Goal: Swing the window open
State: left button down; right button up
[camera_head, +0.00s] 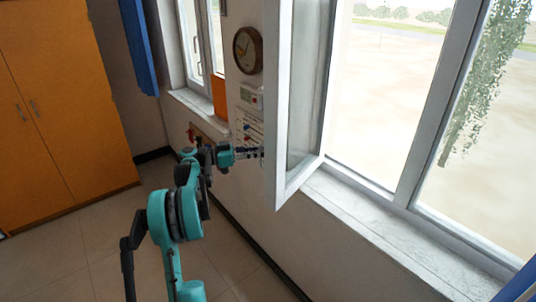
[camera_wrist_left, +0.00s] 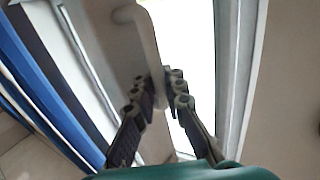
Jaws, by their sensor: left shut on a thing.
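The window sash (camera_head: 283,100) stands swung inward, well away from its frame, with its glass seen at a steep angle in the head view. My left gripper (camera_head: 260,153) is at the sash's free edge, low down. In the left wrist view a pale window handle (camera_wrist_left: 143,38) runs down between the two fingers of my left gripper (camera_wrist_left: 163,92), which are shut on it. In the head view the handle is hidden behind the sash. My right gripper is in neither view.
A pale sill (camera_head: 390,235) runs below the open window. A wall clock (camera_head: 247,50) and posted papers hang behind the sash. A second window (camera_head: 195,40) and a blue curtain (camera_head: 139,45) are farther back. Orange cabinets (camera_head: 60,110) stand left; the tiled floor (camera_head: 110,245) between is clear.

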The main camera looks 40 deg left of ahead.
pick_arm(q)
jog(key=shift+a+f, duration=0.1)
jog(key=shift+a, duration=0.55)
jog(key=c, duration=1.9)
grip_release()
jog(key=shift+s, duration=0.15)
jog(key=shift+o, duration=0.2)
jog(key=shift+s+a, duration=0.1)
jog(key=v, duration=1.2)
